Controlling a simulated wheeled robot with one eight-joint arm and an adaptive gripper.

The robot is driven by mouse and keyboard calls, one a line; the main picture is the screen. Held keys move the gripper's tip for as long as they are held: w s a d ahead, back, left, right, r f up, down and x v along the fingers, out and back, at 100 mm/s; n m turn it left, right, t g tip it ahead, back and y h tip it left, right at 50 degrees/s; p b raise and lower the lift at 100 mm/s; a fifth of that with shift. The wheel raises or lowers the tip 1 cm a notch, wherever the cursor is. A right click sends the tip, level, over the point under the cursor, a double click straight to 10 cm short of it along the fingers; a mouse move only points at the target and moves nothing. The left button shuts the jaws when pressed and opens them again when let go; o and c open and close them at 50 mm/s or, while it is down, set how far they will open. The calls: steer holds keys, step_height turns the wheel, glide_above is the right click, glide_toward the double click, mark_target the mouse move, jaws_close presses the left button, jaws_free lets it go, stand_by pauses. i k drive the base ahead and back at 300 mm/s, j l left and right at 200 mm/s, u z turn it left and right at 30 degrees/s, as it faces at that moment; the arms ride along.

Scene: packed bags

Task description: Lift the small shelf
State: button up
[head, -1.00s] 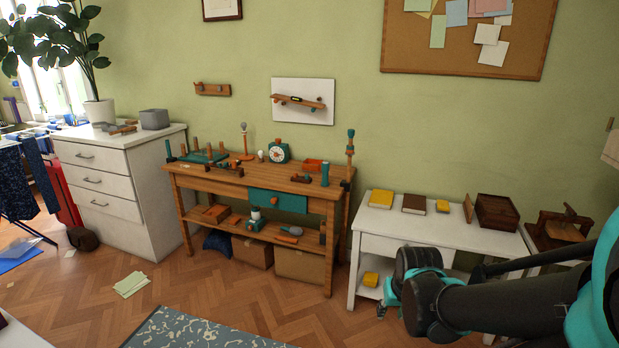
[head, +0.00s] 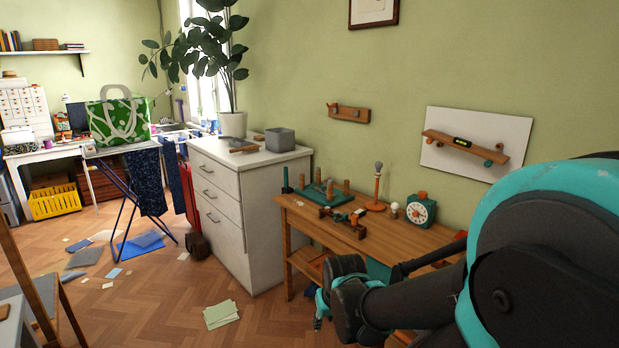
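A small wooden shelf (head: 465,149) is on a white board (head: 490,124) on the green wall, above the workbench. It slopes down to the right more than the board's edges do. A small black and yellow level-like thing (head: 462,142) is on it, and round knobs show at its lower edge. My gripper (head: 320,308) is low in front of the workbench, far below and left of the shelf, and not touching it. Its fingers are mostly hidden behind my arm, so open or shut does not show.
The workbench (head: 328,234) holds a teal clock (head: 421,210), a peg block and small tools. A white drawer cabinet (head: 230,209) stands left of it. Papers (head: 221,315) lie on the floor. A drying rack (head: 125,205) and chair (head: 40,290) are at left.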

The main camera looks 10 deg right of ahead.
mark_target(458, 142)
steer(key=i+j+u, duration=0.1)
steer(key=i, duration=0.6)
steer(key=i+j+u, duration=0.15)
steer(key=i, duration=0.55)
steer(key=k+j, duration=0.05)
steer(key=j, duration=0.05)
